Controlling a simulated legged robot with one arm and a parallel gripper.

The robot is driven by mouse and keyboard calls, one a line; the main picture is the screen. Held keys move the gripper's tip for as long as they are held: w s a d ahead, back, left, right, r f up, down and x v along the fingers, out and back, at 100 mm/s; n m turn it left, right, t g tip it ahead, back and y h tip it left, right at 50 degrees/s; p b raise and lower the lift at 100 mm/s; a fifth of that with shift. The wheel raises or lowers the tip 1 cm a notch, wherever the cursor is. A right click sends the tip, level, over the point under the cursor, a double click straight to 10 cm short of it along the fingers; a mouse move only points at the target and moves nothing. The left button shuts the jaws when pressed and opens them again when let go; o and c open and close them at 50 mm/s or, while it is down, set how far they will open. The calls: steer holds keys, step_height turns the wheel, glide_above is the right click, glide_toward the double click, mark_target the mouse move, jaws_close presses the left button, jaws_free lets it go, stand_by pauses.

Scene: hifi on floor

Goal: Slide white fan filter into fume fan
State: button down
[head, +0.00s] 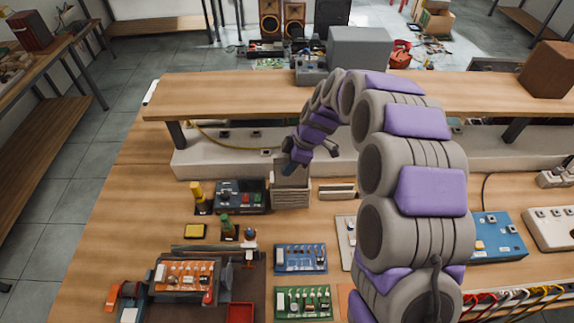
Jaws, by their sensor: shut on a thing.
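The fume fan (290,197) looks like a beige box with slatted sides, standing on the workbench near the middle of the head view. A pale grey-white panel, which I take to be the white fan filter (292,177), stands at the top of the box. My gripper (291,166) reaches down over it from the upper right and is shut on the panel's upper part. The panel's lower part is hidden by the box, so I cannot tell how deep it sits. The fingertips are small and partly dark here.
A raised wooden shelf (230,98) runs behind the box. A dark device with knobs (240,195) stands close on the left. A blue circuit board (300,258) and a green one (303,301) lie in front.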

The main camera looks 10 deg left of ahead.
steer(key=shift+a+f, duration=0.1)
steer(key=shift+a, duration=0.15)
